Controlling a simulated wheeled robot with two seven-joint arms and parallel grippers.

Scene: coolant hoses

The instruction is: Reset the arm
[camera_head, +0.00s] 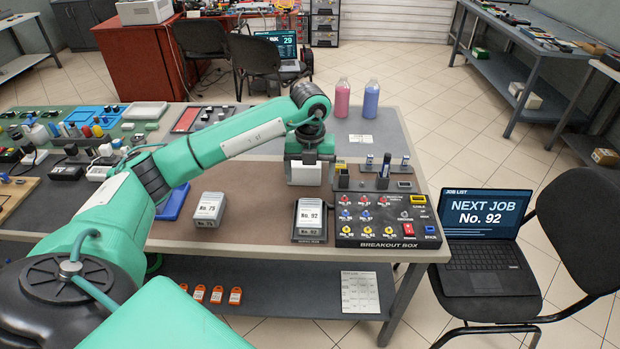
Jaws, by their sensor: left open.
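My left arm reaches in from the left across the table (255,240). The No. 79 module (208,209) stands to the left. My right gripper is not in view.
The breakout box (388,229) with coloured ports stands at the right front. A pink bottle (342,98) and a blue bottle (370,99) stand at the back. A laptop (486,267) reading "NEXT JOB No. 92" rests on a chair. Crowded boards and parts fill the left.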

